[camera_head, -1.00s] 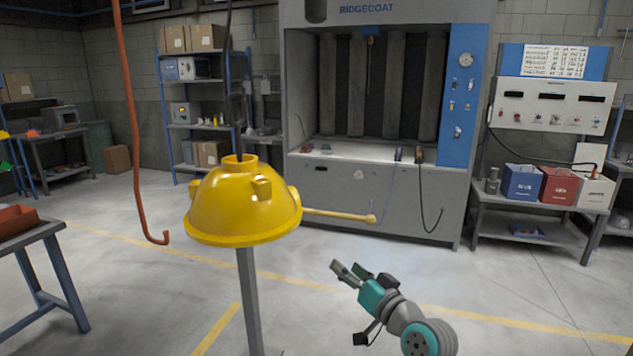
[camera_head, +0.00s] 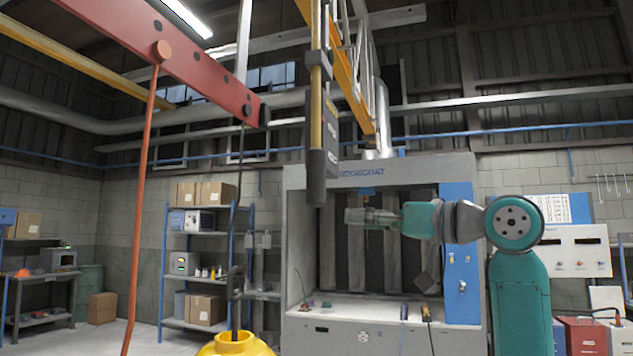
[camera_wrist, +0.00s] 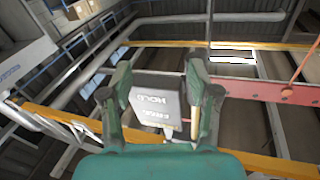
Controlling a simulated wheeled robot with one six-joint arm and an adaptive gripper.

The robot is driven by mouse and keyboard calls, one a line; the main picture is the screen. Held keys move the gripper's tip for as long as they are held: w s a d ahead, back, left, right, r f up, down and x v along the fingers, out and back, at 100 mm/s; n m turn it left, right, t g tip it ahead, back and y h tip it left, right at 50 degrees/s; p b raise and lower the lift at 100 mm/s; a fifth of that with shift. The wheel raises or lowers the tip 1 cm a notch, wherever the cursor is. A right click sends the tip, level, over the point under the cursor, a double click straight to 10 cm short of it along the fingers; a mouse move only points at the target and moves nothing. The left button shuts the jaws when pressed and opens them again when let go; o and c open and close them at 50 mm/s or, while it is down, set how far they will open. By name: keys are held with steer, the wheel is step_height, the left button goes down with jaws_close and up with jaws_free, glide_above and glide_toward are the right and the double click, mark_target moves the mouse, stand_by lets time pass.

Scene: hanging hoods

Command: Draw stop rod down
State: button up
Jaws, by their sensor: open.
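Two upright rods hang in the head view, and no label shows which is the stop rod. One is a yellow rod (camera_head: 316,105) ending in a dark thick sleeve (camera_head: 316,178), beside a dark lettered panel (camera_head: 332,125). The other is a thin orange rod (camera_head: 141,190) hanging from a red beam (camera_head: 175,55) at left. My gripper (camera_head: 352,216) is open and empty, pointing left, just right of and below the sleeve's lower end in the picture. In the wrist view the panel (camera_wrist: 155,100) shows between my spread fingers (camera_wrist: 159,75). Depth between rod and fingers is unclear.
A yellow hood (camera_head: 236,345) hangs on a dark line at the bottom edge. A grey spray booth (camera_head: 460,255) stands behind my arm. Blue shelving (camera_head: 205,235) is at back left. A yellow overhead rail (camera_head: 352,75) runs above.

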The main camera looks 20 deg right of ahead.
steer(key=n+g, duration=0.1)
steer(key=n, duration=0.1)
glide_toward(324, 174)
steer(key=x, duration=1.1)
steer(key=shift+w+a, duration=0.2)
steer(key=shift+w, duration=0.1)
